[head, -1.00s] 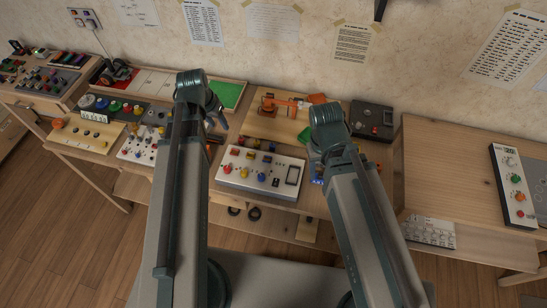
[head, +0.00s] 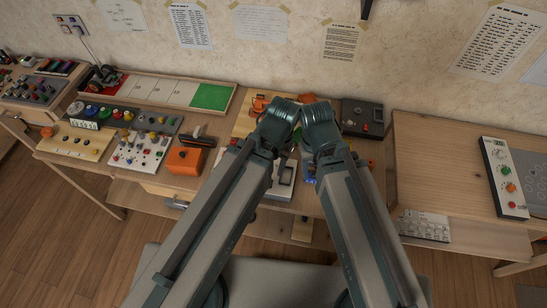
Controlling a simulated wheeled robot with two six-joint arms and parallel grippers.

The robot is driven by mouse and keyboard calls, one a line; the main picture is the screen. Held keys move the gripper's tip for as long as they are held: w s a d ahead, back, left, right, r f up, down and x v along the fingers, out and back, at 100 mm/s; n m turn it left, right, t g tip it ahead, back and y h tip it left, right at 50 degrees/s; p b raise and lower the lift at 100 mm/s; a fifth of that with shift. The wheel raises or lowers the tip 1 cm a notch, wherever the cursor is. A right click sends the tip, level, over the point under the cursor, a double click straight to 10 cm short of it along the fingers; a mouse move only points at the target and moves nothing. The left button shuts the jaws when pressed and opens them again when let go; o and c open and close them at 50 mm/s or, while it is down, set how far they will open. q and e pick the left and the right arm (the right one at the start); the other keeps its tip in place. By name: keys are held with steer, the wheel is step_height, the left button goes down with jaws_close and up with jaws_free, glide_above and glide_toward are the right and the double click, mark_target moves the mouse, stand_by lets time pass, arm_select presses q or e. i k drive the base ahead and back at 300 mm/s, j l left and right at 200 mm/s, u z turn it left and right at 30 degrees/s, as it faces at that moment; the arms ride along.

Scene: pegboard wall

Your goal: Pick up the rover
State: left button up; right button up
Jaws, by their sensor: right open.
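The rover (head: 100,77), a small red and black wheeled thing, stands at the far left end of a long board (head: 150,88) with a red end, white squares and a green end. My right gripper (head: 314,150) is open, far to the right of the rover over the middle of the bench, mostly hidden by its own wrist. My left wrist is beside it, also well to the right of the rover. The left gripper's fingers are hidden, so its jaws cannot be read.
Panels with knobs (head: 128,118) and an orange box (head: 184,161) lie in front of the long board. A dark box (head: 362,118) stands right of my wrists. A wooden surface (head: 440,170) at right is largely bare. A wall rises behind the bench.

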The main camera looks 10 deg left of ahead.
mark_target(105, 79)
steer(key=u, duration=3.05)
steer(key=i, duration=4.2)
